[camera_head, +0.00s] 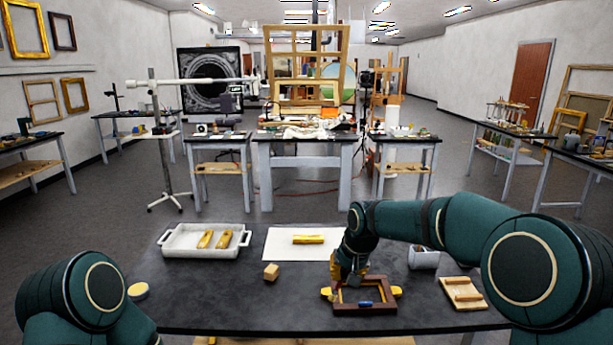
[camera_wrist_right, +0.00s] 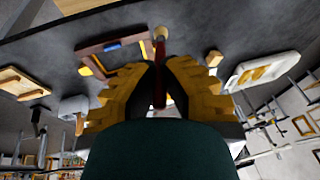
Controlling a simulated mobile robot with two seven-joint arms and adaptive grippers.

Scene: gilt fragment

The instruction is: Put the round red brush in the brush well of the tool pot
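My right gripper (camera_head: 350,282) is low over the left part of the brown frame on the table. In the right wrist view its yellow-padded fingers (camera_wrist_right: 160,68) are closed around the slim red brush (camera_wrist_right: 160,47), which sticks out past the fingertips. The brush cannot be made out in the head view. The grey tool pot (camera_head: 423,260) stands to the right of the gripper, behind the frame; it also shows in the right wrist view (camera_wrist_right: 73,105). The pot's separate wells are too small to tell apart. My left gripper is out of view.
The brown frame (camera_head: 378,308) has yellow pieces at its sides and a blue item (camera_head: 365,303) on its front. A wooden board (camera_head: 462,294) lies right of it. A small wooden block (camera_head: 271,272), white tray (camera_head: 170,252) and white sheet (camera_head: 282,243) lie left and behind.

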